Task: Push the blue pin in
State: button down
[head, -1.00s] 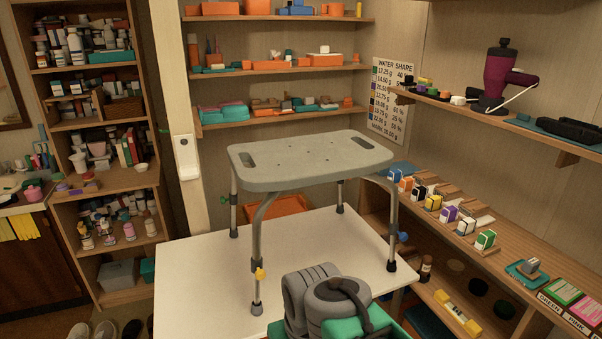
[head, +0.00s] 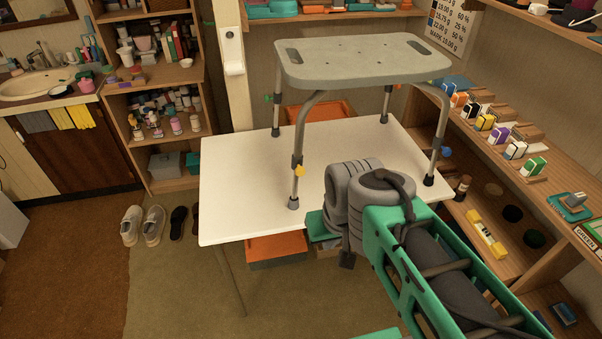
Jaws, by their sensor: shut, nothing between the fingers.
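The blue pin (head: 447,152) sticks out to the right from the lower part of the stool's front right leg. The grey shower stool (head: 365,62) stands upright on a white table (head: 240,205). A yellow pin (head: 299,170) is on its front left leg, and a small green pin (head: 268,98) is by the back left leg. My gripper (head: 346,260) shows as a small dark end below my grey wrist, in front of the table's front edge. It is shut and empty, well to the left of and below the blue pin, apart from it.
A wooden shelf (head: 560,190) with several small coloured boxes runs close along the right side of the table. Orange bins (head: 275,248) sit under the table. Shoes (head: 142,225) stand on the floor at left. The floor in front of the table is open.

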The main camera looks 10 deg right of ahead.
aim_at(446, 152)
jog(key=z, duration=1.3)
